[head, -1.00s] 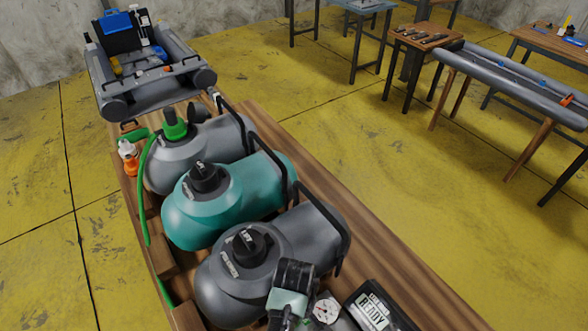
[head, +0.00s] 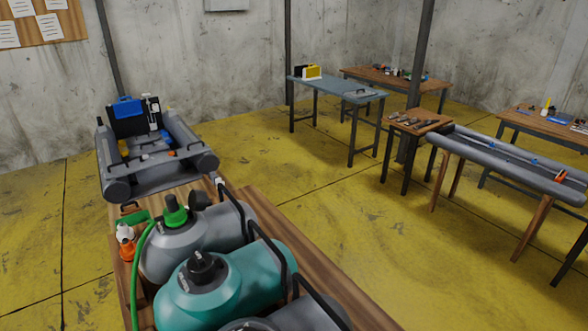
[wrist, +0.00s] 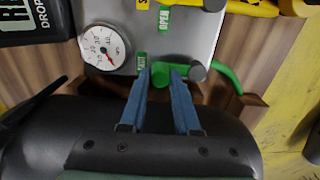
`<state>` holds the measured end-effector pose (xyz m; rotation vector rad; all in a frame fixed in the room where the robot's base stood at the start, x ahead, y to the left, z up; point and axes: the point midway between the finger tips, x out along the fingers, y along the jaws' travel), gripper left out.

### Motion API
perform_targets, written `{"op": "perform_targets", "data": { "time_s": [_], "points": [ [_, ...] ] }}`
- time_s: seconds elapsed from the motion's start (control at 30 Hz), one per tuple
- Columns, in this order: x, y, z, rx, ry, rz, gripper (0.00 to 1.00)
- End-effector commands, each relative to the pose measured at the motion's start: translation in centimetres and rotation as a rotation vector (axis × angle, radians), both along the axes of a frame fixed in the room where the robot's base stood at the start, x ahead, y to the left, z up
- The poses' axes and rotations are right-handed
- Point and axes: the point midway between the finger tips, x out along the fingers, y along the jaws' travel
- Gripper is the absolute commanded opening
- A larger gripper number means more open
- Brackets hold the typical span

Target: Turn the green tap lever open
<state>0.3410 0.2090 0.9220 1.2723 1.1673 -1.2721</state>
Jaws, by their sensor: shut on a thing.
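In the wrist view, the green tap lever (wrist: 160,74) shows as a green rounded end between the two blue fingertips of my gripper (wrist: 162,80), which is shut on it. The lever is at a grey metal panel (wrist: 195,38). A green OPEN label (wrist: 164,19) is at the panel's top, and another green label (wrist: 141,62) is close to the left fingertip, its text hard to read. The fingers hide part of the lever. The tap and my gripper are outside the head view.
A round gauge (wrist: 104,46) is on the panel. A green hose (wrist: 228,77) curves off to the right.

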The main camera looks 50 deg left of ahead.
Motion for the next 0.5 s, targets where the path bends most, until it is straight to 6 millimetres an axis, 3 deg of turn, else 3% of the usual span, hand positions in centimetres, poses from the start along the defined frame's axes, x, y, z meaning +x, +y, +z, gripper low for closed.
{"op": "perform_targets", "data": {
  "time_s": [0.27,0.5],
  "points": [
    [-0.1,-0.6,0.2,-0.002,0.002,-0.1,0.0],
    [-0.4,-1.6,0.3,-0.002,0.002,-0.293,0.0]
  ]
}}
